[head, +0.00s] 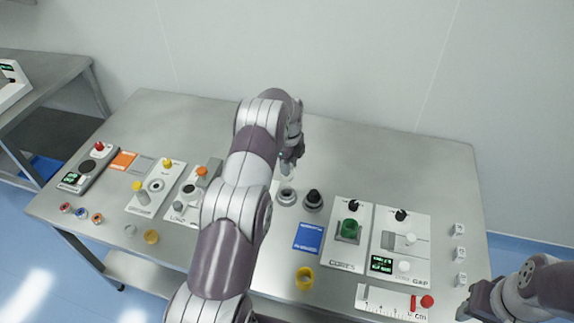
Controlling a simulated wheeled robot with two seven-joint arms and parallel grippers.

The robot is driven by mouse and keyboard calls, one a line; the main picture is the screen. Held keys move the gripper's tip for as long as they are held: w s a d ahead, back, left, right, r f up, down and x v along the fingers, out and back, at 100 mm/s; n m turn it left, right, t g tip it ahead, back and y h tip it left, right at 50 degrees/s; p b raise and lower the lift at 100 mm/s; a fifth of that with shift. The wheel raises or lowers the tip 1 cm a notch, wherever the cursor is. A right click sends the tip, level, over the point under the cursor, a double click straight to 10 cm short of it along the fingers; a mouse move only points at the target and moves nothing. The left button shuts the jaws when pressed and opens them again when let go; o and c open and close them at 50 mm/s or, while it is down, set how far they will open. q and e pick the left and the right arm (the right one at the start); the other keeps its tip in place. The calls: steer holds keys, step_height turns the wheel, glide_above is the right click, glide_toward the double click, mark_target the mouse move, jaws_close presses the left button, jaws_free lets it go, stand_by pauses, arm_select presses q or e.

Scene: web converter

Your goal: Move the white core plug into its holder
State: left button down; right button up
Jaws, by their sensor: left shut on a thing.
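My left gripper (289,168) is above the back middle of the table, pointing down and shut on a small pale thing, which I take to be the white core plug (285,181). The arm and fingers hide most of it. Just in front of it are two round grey holders. The left holder (286,197) shows a dark opening, and the right holder (313,203) has a black plug (314,195) in it. I cannot tell whether the white plug touches the left holder. My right gripper (472,305) is at the lower right, by the table's front edge; its fingers are unclear.
A blue card (308,238) and a yellow ring (304,278) lie in front of the holders. The table's back right (400,165) is clear.

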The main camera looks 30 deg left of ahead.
arm_select(q)
steer(key=shift+s+a+f, duration=0.1)
steer(key=shift+a+f, duration=0.1)
steer(key=shift+a, duration=0.3)
steer(key=shift+f+b, duration=0.35)
steer(key=shift+b, duration=0.15)
steer(key=f+b, duration=0.3)
steer(key=shift+d+f, duration=0.25)
steer(key=shift+f, duration=0.15)
steer(key=shift+a+f+b, duration=0.15)
steer(key=shift+f+b, duration=0.15)
steer(key=shift+f, duration=0.2)
arm_select(e)
steer(key=f, duration=0.4)
steer(key=shift+a+f, duration=0.15)
steer(key=shift+a, duration=0.25)
arm_select(q)
steer(key=shift+r, duration=0.1)
arm_select(e)
steer(key=shift+f, duration=0.15)
arm_select(q)
steer(key=shift+b, duration=0.35)
arm_select(e)
steer(key=shift+f, duration=0.3)
arm_select(q)
steer(key=shift+f+b, duration=1.7)
steer(key=shift+f, duration=0.5)
arm_select(e)
steer(key=shift+f, duration=1.65)
